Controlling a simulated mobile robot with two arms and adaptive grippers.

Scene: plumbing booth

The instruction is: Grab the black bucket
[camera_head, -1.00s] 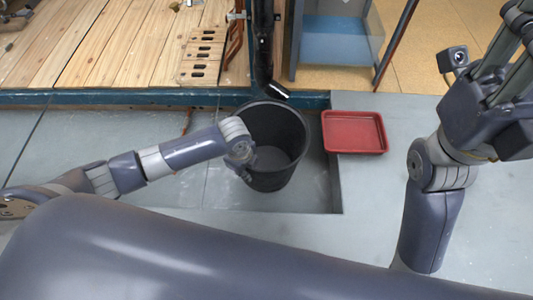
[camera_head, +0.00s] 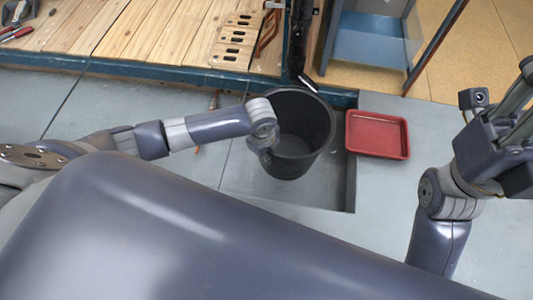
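The black bucket (camera_head: 318,128) stands upright and open at the top in a recess of the grey floor, right of centre. It looks empty. My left arm reaches in from the left, and its wrist end overlaps the bucket's left rim in the picture. My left gripper (camera_head: 267,147) is at the bucket's left side, mostly hidden under the wrist. Its fingers do not show clearly, so I cannot tell whether they touch or hold the bucket. My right gripper (camera_head: 512,112) is raised at the right edge, away from the bucket, with its fingertips cut off by the frame.
A red tray (camera_head: 377,154) lies just right of the bucket. A black vertical pipe (camera_head: 299,38) comes down close behind its rim. A wooden slatted platform (camera_head: 130,35) with a blue edge and a blue-grey cabinet (camera_head: 368,45) stand behind.

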